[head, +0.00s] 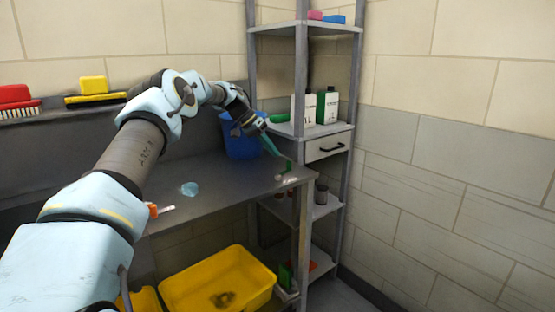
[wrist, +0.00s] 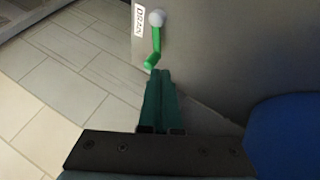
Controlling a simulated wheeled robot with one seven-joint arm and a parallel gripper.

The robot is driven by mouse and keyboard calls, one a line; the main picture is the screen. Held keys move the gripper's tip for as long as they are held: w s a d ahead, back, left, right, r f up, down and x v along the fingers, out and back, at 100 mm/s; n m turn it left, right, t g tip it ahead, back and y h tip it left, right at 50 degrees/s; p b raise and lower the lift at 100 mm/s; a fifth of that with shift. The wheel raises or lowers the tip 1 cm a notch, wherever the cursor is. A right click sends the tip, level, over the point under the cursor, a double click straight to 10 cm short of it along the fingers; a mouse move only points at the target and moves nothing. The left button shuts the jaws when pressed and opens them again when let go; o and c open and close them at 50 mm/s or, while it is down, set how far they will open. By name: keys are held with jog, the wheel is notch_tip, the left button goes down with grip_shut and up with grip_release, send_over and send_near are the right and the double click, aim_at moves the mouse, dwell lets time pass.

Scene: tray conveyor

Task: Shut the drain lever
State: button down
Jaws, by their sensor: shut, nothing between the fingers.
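In the head view the lever (head: 287,168) is at the counter's right end. My gripper (wrist: 160,73) has its teal fingers together and empty, with the tips right by the end of the lever away from the knob. I cannot tell whether they touch it. In the head view my gripper (head: 289,159) points down at the lever from the upper left.
A blue bucket (head: 238,146) stands on the counter behind my gripper. A shelf rack (head: 299,75) with bottles and a drawer (head: 328,146) rises just to the right. A yellow bin (head: 262,274) is below the counter.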

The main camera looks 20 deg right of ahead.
jog(key=v, duration=0.7)
jog(key=shift+b, duration=0.4)
jog(key=shift+a+r, duration=0.1)
jog(key=shift+r, duration=0.05)
